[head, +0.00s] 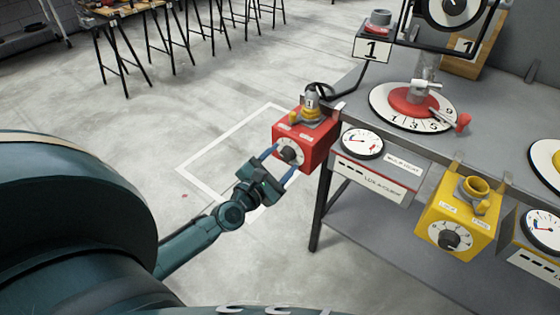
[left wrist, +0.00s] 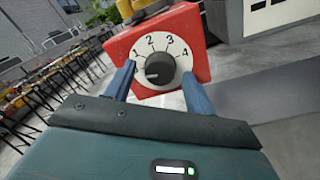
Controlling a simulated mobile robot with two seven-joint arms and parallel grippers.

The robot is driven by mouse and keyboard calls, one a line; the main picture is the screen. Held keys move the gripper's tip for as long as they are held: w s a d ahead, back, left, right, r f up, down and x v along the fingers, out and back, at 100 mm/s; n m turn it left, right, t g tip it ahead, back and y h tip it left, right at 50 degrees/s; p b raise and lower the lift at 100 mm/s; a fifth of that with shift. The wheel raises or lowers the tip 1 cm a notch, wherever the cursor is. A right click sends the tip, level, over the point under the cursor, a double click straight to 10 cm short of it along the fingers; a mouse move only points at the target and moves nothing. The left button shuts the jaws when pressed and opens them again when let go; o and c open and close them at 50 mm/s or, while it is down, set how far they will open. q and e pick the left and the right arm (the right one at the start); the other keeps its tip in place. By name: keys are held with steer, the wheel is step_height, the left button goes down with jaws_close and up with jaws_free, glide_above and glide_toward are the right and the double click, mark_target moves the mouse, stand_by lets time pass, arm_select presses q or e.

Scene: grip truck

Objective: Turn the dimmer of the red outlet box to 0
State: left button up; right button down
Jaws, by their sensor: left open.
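The red outlet box (head: 304,140) hangs at the left corner of the workbench. Its front has a white dial with a dark round dimmer knob (head: 289,154). In the left wrist view the red box (left wrist: 192,32) is straight ahead, tilted in the picture. The dimmer knob (left wrist: 159,69) is ringed by numbers; 1, 2, 3 and 4 are readable. Its pointer seems to lie toward the left, but the exact setting is unclear. My left gripper (head: 282,162) is open in front of the dial, its blue fingers on either side of the knob. I cannot tell whether they touch it. My right gripper is out of view.
A lux meter box (head: 378,180) hangs just right of the red box. A yellow outlet box (head: 456,215) is farther right. The workbench (head: 360,95) holds a round numbered turntable (head: 388,103). Open floor lies left of the bench.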

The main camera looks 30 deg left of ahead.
arm_select(q)
steer(key=s+b, duration=0.2)
steer(key=s, duration=1.1)
steer(key=shift+a, duration=0.2)
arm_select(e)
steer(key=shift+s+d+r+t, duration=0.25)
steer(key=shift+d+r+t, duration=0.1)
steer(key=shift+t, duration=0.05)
arm_select(q)
steer(key=shift+s+d+f, duration=0.1)
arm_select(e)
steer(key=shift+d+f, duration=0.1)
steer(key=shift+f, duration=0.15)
